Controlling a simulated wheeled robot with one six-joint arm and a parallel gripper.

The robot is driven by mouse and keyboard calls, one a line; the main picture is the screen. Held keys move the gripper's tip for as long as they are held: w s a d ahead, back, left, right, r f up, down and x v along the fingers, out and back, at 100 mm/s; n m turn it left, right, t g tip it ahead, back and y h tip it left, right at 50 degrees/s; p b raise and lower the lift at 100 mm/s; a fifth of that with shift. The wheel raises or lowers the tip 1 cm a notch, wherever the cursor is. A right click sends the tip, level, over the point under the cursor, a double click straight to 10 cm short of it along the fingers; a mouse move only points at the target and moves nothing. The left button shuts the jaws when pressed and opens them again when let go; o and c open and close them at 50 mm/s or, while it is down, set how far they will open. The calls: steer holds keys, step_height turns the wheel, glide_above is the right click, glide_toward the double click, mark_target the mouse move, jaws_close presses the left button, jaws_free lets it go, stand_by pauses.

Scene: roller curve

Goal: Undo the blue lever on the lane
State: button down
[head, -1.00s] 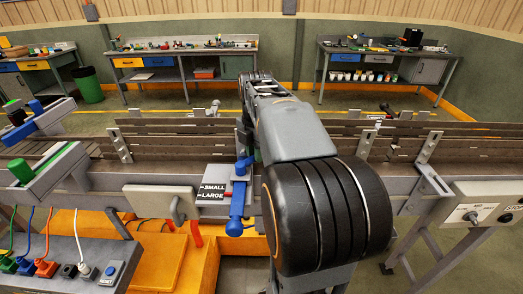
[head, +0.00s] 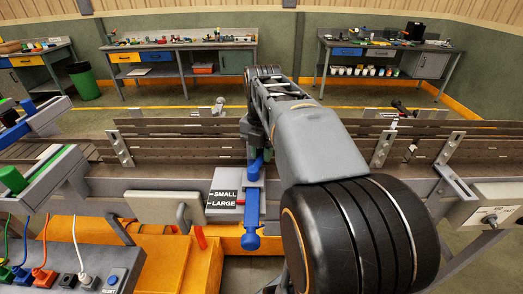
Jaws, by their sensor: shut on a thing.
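The blue lever (head: 251,212) is on the near side of the lane, right of a plate marked SMALL and LARGE (head: 223,199). It runs roughly upright in the picture, with a blue knob at its lower end and a blue part (head: 256,166) at its top. A small red pointer lies between the plate and the lever, near LARGE. My gripper (head: 257,148) is at the lever's top blue part and looks shut on it. My own arm hides much of the gripper, so the fingertips are not clear.
The roller lane (head: 170,146) with metal side rails crosses the view. A grey panel with a handle (head: 152,207) stands left of the plate. A socket strip with coloured cables (head: 72,262) is at lower left. A control box (head: 491,213) is at right.

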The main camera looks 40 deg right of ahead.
steer(key=c, duration=1)
jaws_free()
